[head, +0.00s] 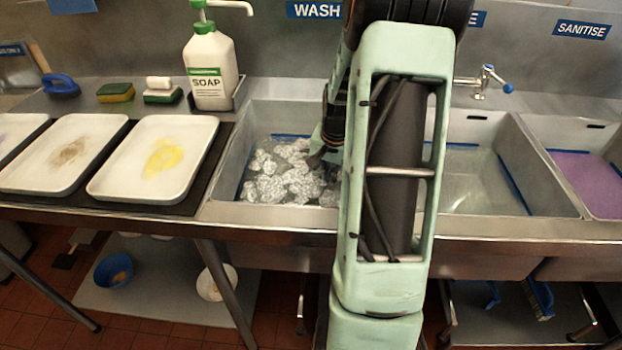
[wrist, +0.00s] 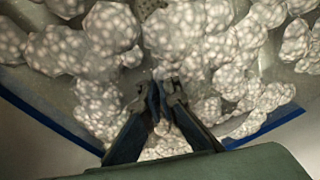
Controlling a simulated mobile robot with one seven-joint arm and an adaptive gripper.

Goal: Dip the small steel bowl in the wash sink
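The wash sink (head: 228,160) is the left basin under the WASH sign, with clumps of white foam (head: 290,185) on its water. My gripper reaches down into this sink; my arm hides its right part in the head view. In the wrist view my gripper (wrist: 162,92) points down among the foam, its two fingertips drawn close together. Foam surrounds the tips, and I cannot see anything between them. I cannot make out the small steel bowl in either view; foam, water or my arm may hide it.
Right of my arm are a clear-water basin (head: 526,165) and a purple-filled sanitise basin (head: 601,152). A soap bottle (head: 211,72) and sponges (head: 116,92) stand behind the white trays (head: 157,190) at left. A blue bowl (head: 108,264) and white bowl (head: 207,291) are below the counter.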

